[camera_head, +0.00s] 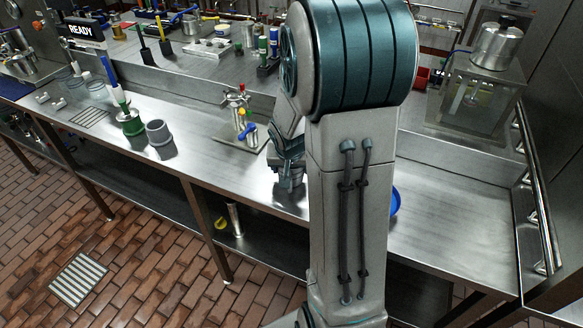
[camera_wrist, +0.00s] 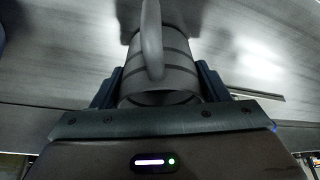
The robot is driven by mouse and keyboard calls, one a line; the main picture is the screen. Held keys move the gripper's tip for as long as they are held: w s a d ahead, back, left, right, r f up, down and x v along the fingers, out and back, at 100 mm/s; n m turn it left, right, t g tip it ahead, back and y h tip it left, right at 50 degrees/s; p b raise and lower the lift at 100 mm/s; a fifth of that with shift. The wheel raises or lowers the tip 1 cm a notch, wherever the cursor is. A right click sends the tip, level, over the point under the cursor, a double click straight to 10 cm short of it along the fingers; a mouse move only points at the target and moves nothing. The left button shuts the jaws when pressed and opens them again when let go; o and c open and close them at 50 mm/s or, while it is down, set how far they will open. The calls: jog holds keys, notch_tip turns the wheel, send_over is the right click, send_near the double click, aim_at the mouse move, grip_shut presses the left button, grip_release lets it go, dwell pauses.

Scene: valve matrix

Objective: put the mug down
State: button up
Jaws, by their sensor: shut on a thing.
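The grey mug (camera_wrist: 172,68) is between the two fingers of my gripper (camera_wrist: 158,88) in the wrist view. My gripper is shut on its body. Its handle (camera_wrist: 152,42) faces the wrist camera, and dark bands run around its side. In the head view my gripper (camera_head: 289,178) is low over the front part of the steel counter (camera_head: 240,188), left of my arm. The mug is hard to make out there. I cannot tell whether its base touches the counter.
A grey cup (camera_head: 159,134) and a green-based brush (camera_head: 131,122) stand to the left. A small valve stand (camera_head: 239,110) is behind my gripper. A blue round thing (camera_head: 395,201) is partly hidden by my arm. The counter's right part is clear.

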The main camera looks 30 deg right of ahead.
jog(key=shift+f, duration=0.15)
jog(key=o, duration=1)
jog(key=shift+c, duration=0.2)
jog(key=shift+r, duration=0.35)
jog(key=v, duration=1)
jog(key=shift+s+a+r+p, duration=0.1)
jog(key=shift+s+r+p, duration=0.15)
jog(key=shift+r+p, duration=0.1)
jog(key=shift+s+a+r, duration=0.25)
jog(key=shift+s+r, duration=0.1)
jog(key=shift+r, duration=0.05)
jog(key=s+a+r+n+g+y, duration=0.1)
jog(key=s+a+n, duration=0.4)
jog(key=s+a, duration=0.6)
jog(key=s+r+y, duration=0.1)
jog(key=s, duration=0.2)
jog(key=shift+r+n, duration=0.25)
jog(key=shift+n, duration=0.15)
